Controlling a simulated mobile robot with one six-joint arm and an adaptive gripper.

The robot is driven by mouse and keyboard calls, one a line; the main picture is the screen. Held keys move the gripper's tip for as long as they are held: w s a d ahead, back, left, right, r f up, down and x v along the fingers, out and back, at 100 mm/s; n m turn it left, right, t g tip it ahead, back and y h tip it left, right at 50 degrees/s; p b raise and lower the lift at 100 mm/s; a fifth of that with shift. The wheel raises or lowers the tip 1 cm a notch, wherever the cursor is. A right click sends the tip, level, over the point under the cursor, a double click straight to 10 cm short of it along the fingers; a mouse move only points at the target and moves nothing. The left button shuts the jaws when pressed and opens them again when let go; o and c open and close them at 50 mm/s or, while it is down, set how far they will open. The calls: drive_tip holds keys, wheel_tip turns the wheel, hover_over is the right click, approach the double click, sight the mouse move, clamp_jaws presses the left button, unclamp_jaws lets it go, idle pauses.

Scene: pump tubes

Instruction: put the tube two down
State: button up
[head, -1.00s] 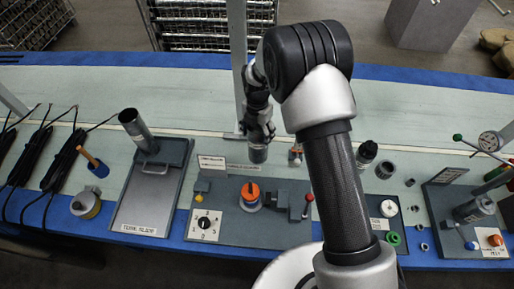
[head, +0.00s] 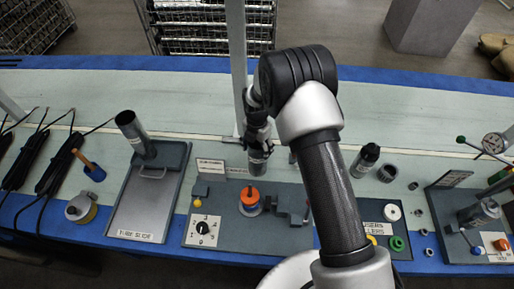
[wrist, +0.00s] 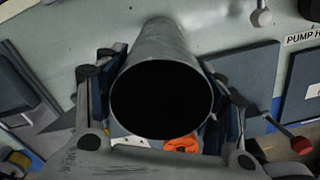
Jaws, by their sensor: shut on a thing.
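My gripper (head: 257,143) is shut on a grey metal tube (head: 257,164), held upright behind the middle panel. In the wrist view my gripper (wrist: 163,105) has a finger on each side of the tube (wrist: 165,45), and its dark open end faces the camera. No number on the held tube can be read. The tube's lower end appears just behind the orange-capped fitting (head: 250,195) in the head view; whether it touches anything cannot be told.
Bare bench lies behind the panel.

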drive_tip(key=o, duration=1.3)
drive_tip(key=s+d+r+m+p, duration=0.1)
drive_tip(key=d+r+m, duration=0.1)
drive_tip(key=r, duration=0.7)
drive_tip(key=s+d+r+m+t+p, duration=0.1)
drive_tip(key=r+m+p, duration=0.15)
drive_tip(key=r, duration=0.55)
drive_tip(key=s+d+r+m+p, duration=0.1)
drive_tip(key=d+r+m, duration=0.1)
drive_tip(key=r, duration=0.7)
drive_tip(key=s+d+r+m+t, duration=0.1)
drive_tip(key=s+d+r+m, duration=0.4)
drive_tip(key=s+r+m, duration=0.4)
drive_tip(key=s+d+r+m+t, duration=0.1)
drive_tip(key=s+d+r+m, duration=0.1)
drive_tip(key=s+m, duration=0.5)
drive_tip(key=s+d+r+m+t, duration=0.1)
drive_tip(key=s+d+r+m, duration=0.2)
drive_tip(key=s, duration=0.8)
drive_tip(key=shift+s+d+r+m+t, duration=0.3)
drive_tip(key=shift+d+m, duration=0.7)
drive_tip(key=shift+m, duration=1.05)
